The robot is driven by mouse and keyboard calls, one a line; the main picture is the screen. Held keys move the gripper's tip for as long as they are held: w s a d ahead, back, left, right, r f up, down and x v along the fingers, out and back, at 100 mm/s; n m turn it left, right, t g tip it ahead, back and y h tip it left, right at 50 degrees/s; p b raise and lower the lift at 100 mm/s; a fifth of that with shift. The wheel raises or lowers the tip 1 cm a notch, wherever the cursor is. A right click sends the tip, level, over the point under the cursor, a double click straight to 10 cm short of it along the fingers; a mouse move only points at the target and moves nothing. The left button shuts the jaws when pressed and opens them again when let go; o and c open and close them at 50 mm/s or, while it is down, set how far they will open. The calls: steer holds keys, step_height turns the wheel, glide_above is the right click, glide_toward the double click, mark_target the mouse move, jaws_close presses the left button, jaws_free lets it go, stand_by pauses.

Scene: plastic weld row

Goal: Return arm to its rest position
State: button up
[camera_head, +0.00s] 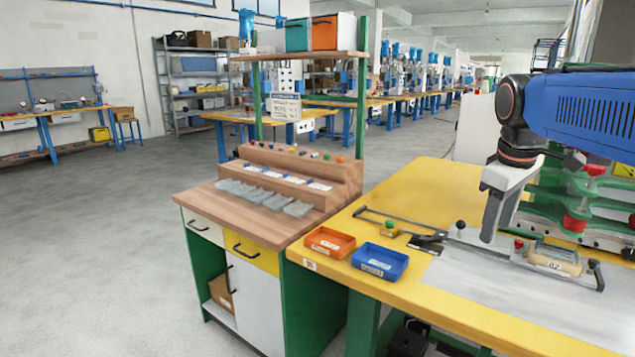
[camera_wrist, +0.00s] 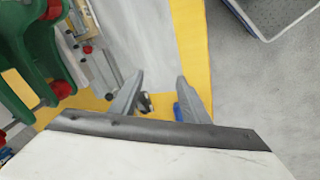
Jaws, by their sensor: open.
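My gripper (camera_head: 497,215) hangs pointing down from my blue arm, above the grey metal plate (camera_head: 480,275) on the yellow table. In the wrist view its two fingers stand apart with nothing between them (camera_wrist: 159,92). A fixture with a beige block marked 62 (camera_head: 556,259) lies to the right of the gripper in the head view. The fixture also shows at the upper left of the wrist view (camera_wrist: 97,58).
An orange tray (camera_head: 330,242) and a blue tray (camera_head: 380,262) stand at the table's left end. A green machine (camera_head: 575,195) with red knobs stands close behind my gripper. A wooden stepped rack (camera_head: 330,175) is at left. Grey floor (camera_head: 90,230) is open farther left.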

steer(key=s+a+f+m+t, duration=0.1)
steer(key=s+a+f+m, duration=0.2)
steer(key=s+f, duration=0.6)
steer(key=s+a+f+m+t+y, duration=0.1)
steer(key=s+a+f+m, duration=0.2)
steer(key=s+f, duration=0.6)
steer(key=shift+a+f, duration=0.3)
steer(key=shift+a, duration=0.4)
steer(key=shift+s, duration=0.1)
